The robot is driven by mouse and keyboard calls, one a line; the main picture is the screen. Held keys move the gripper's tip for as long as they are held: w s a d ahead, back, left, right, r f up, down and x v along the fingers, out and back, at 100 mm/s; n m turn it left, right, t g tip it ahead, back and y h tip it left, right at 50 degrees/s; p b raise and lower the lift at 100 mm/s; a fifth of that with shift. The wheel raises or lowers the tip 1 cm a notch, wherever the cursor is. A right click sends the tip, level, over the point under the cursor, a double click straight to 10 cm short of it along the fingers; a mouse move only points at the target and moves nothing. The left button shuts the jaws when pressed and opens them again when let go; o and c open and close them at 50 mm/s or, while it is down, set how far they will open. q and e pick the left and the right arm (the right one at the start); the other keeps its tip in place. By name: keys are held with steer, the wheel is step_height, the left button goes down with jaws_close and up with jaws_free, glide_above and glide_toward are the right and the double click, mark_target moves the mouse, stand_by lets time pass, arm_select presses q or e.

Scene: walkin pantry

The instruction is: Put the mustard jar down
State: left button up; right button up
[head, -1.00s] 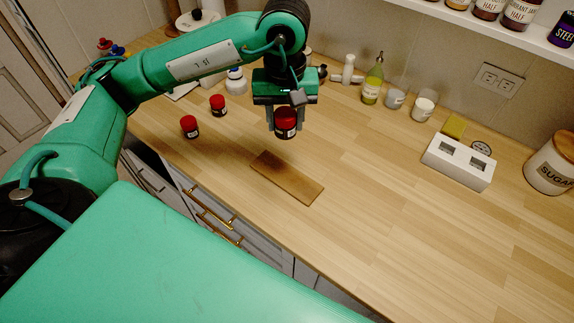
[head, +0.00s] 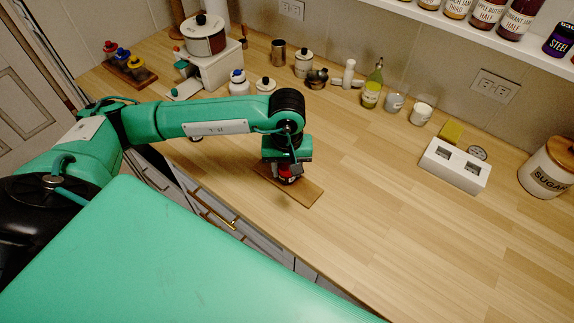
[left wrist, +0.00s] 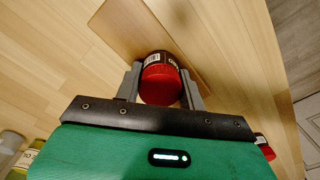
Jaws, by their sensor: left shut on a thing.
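The mustard jar (head: 288,175) has a red lid and a dark body with a pale label; I cannot read what the label says. It also shows in the left wrist view (left wrist: 160,85), lid toward the camera, between both fingers. My left gripper (head: 285,178) is shut on it, pointing down over the thin brown wooden board (head: 306,191) on the counter. The jar is over the board, close to its surface; I cannot tell whether it touches. The gripper hides much of the jar in the head view. My right gripper is not in view.
Another red-lidded jar (left wrist: 263,146) stands on the counter, mostly hidden behind my arm in the head view. Bottles and cups, including a green oil bottle (head: 372,88), line the wall. A white two-slot block (head: 455,166) stands right. The counter right of the board is clear.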

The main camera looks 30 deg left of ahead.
arm_select(q)
steer(key=shift+f, duration=0.15)
steer(key=o, duration=0.9)
steer(key=shift+o, duration=0.2)
steer(key=shift+r, duration=0.25)
steer(key=shift+w+r, duration=0.1)
steer(key=shift+r, duration=0.2)
step_height(320, 180, up, 11)
steer(key=b, duration=0.3)
steer(key=shift+r, duration=0.15)
